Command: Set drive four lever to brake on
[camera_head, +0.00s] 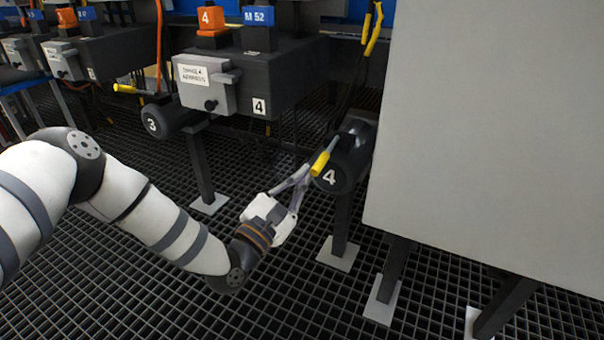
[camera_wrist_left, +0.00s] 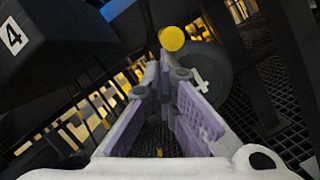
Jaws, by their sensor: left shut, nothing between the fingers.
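The drive four lever has a yellow handle (camera_head: 320,163) and sits on the dark round drive marked 4 (camera_head: 333,180). The handle slants up to the right in the head view. In the left wrist view the yellow handle end (camera_wrist_left: 171,38) shows just beyond the fingertips, with the drive's round face (camera_wrist_left: 203,78) behind it. My left gripper (camera_head: 305,170) is shut and empty, its tips close to the left of the handle. The fingers also show in the left wrist view (camera_wrist_left: 160,68). I cannot tell whether they touch the lever. My right gripper is not in view.
A grey control box (camera_head: 207,85) with a black knob and a label stands above left, beside a dark housing marked 4 (camera_head: 259,106). Drive 3 (camera_head: 160,122) has its own yellow lever. A large grey panel (camera_head: 480,120) blocks the right. Posts stand on the grated floor.

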